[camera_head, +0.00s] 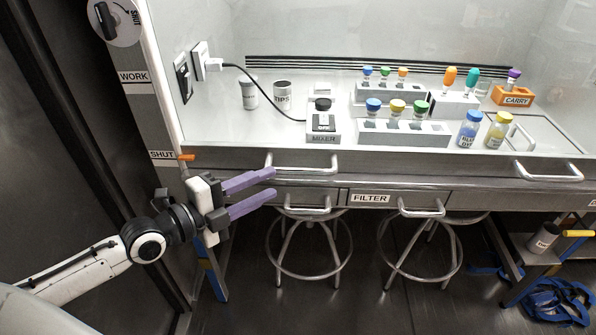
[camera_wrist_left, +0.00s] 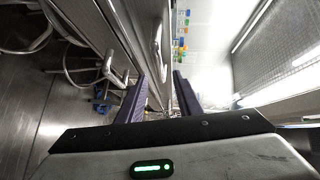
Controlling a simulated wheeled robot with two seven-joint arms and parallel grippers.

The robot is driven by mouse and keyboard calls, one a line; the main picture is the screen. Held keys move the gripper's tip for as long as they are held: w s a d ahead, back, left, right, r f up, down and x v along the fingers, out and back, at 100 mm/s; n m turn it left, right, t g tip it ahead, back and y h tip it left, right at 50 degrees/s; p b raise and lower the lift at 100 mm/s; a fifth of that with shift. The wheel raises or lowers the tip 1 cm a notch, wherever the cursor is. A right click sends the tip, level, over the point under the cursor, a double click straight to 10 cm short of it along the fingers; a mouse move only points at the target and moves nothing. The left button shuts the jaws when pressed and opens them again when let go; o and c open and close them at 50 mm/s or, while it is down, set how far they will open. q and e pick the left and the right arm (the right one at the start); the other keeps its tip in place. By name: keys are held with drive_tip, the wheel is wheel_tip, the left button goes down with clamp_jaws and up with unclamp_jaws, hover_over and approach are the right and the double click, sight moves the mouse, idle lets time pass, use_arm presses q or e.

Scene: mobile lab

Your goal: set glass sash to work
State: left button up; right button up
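The glass sash's bottom rail (camera_head: 430,163) runs along the cabinet's front edge, with a left handle (camera_head: 303,168) and a right handle (camera_head: 548,177). An orange pointer (camera_head: 187,157) at the rail's left end is level with the SHUT label (camera_head: 163,154). The WORK label (camera_head: 134,77) is higher on the post. My left gripper (camera_head: 274,183) is open and empty, its purple fingers pointing right, just below and left of the left handle in the head view. In the left wrist view a handle (camera_wrist_left: 157,38) shows beyond the open fingers (camera_wrist_left: 160,82). My right gripper is not in view.
Drawers with handles (camera_head: 307,211) lie below, one labelled FILTER (camera_head: 370,198). Two stools (camera_head: 308,245) stand under the bench. A mixer (camera_head: 323,123), racks (camera_head: 403,132) and bottles (camera_head: 470,128) are inside. A dial (camera_head: 115,20) is at upper left.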

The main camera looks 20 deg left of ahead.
sight(293, 173)
use_arm(q)
drive_tip(key=x, duration=0.8)
drive_tip(key=shift+w+d+p, duration=0.1)
drive_tip(key=shift+w+p, duration=0.2)
drive_tip(key=shift+w+d+f, duration=0.25)
drive_tip(key=shift+w+d, duration=0.05)
drive_tip(key=shift+w, duration=0.25)
clamp_jaws()
